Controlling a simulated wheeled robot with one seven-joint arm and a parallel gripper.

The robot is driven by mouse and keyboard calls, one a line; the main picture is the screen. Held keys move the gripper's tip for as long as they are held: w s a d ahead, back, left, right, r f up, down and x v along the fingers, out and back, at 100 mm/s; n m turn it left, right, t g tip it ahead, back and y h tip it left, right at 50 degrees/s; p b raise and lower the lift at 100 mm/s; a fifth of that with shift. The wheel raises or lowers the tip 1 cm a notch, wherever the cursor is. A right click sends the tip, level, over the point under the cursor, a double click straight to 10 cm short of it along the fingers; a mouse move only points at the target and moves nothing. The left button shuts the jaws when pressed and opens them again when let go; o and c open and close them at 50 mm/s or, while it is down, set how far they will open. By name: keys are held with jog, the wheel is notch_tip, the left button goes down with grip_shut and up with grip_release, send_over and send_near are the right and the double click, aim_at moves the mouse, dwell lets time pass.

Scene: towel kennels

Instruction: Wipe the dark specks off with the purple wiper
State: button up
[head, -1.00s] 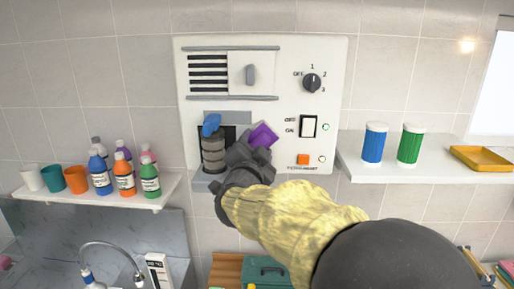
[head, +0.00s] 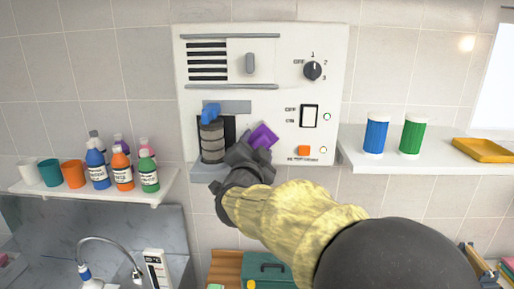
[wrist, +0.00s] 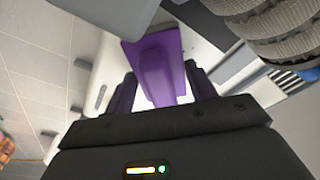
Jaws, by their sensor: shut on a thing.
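The purple wiper (head: 263,136) is in my gripper (head: 250,154), in front of the lower middle of the white wall panel (head: 262,88). In the wrist view the wiper (wrist: 158,62) stands between the two dark fingers of my gripper (wrist: 160,88), which are shut on it. Its flat head faces the panel; I cannot tell whether it touches. No dark specks can be made out in either view; my gripper and the wiper cover part of the panel.
A ribbed grey cylinder with a blue top (head: 212,138) stands in the panel's recess, close left of my gripper. A switch (head: 309,116), an orange button (head: 304,150) and a knob (head: 312,70) are at right. Shelves with bottles (head: 122,168) and canisters (head: 376,134) flank the panel.

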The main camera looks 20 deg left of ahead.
aim_at(258, 132)
notch_tip(258, 132, down, 3)
jog(key=b, duration=0.3)
jog(key=shift+w, duration=0.15)
dwell(0.5)
jog(key=shift+r+p, duration=1.1)
jog(key=shift+r, duration=0.5)
jog(key=shift+r+p, duration=1.1)
jog(key=shift+r, duration=0.45)
jog(key=shift+f, duration=0.2)
